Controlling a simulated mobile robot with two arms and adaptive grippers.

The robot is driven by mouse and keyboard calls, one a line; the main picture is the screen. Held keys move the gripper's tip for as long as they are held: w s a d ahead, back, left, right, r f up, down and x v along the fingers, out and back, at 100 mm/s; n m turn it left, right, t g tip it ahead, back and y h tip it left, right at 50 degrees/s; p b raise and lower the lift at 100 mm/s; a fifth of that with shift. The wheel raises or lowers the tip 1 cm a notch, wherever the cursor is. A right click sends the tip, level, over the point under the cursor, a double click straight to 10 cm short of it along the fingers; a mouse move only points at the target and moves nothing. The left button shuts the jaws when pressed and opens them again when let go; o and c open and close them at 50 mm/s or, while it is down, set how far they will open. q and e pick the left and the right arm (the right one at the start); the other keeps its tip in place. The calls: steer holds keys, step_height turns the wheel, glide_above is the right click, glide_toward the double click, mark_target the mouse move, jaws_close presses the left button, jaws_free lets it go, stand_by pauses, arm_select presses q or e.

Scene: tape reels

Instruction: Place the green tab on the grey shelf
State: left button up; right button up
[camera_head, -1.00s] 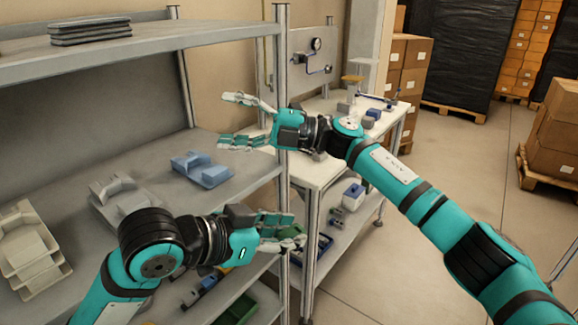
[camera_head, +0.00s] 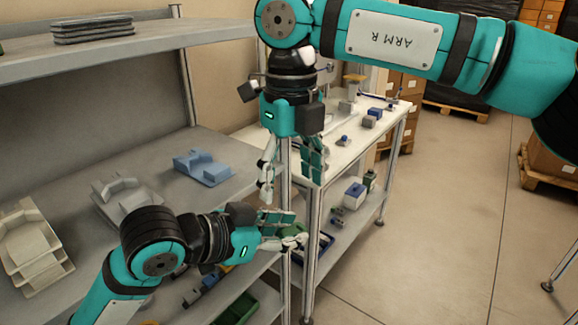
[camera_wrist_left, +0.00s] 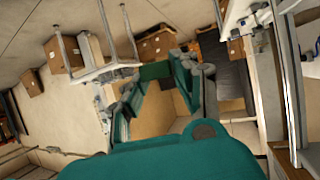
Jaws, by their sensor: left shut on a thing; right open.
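My left gripper (camera_head: 298,232) is in front of the grey shelf (camera_head: 235,148), near its front right post. In the left wrist view its fingers (camera_wrist_left: 155,85) are closed on a small dark green piece, the green tab (camera_wrist_left: 155,71), held at the fingertips. I cannot make the tab out in the head view, where the fingers hide it. My right gripper (camera_head: 290,182) is open and empty. It points down just above the left gripper, by the same post.
Blue (camera_head: 203,168) and grey (camera_head: 120,195) moulded parts and stacked cream trays (camera_head: 32,245) stand on the shelf. Bare board lies around the blue part. Grey plates (camera_head: 92,28) lie on the upper board. A white workbench (camera_head: 345,150) with small parts stands behind the grippers.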

mark_target(290, 231)
step_height(290, 231, down, 10)
steer(key=shift+f, duration=0.1)
steer(key=shift+c, duration=0.4)
steer(key=c, duration=1.1)
arm_select(q)
steer(key=o, duration=0.8)
arm_select(e)
steer(key=shift+a, duration=0.1)
steer(key=shift+c, duration=0.2)
arm_select(q)
steer(key=shift+a+f, duration=0.1)
